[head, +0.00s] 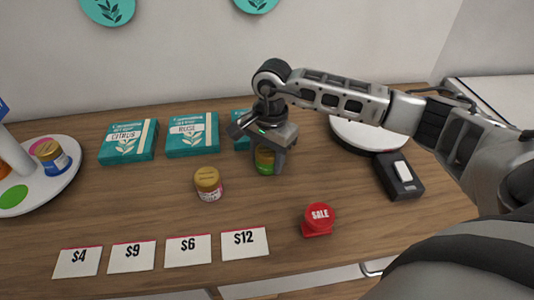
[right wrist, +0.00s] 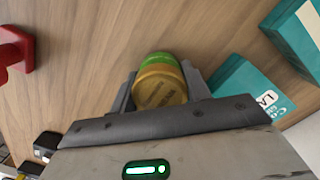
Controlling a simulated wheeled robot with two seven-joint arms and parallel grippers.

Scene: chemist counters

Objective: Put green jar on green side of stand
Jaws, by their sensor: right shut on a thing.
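The green jar (head: 264,162) has a gold lid and a green band. My right gripper (head: 267,160) is shut on it, with a finger on each side; the jar also shows between the fingers in the right wrist view (right wrist: 158,77). I cannot tell whether the jar touches the counter. The white round stand (head: 62,182) is at the far left, with a green spot (head: 13,196) at its front left and a pink spot (head: 41,144) towards the back. A blue jar (head: 53,157) with a gold lid stands by the pink spot. My left gripper is not in view.
A gold-lidded jar (head: 208,183) stands mid-counter, between the gripper and the stand. Teal boxes (head: 191,135) line the back. Price cards (head: 188,251) lie along the front.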

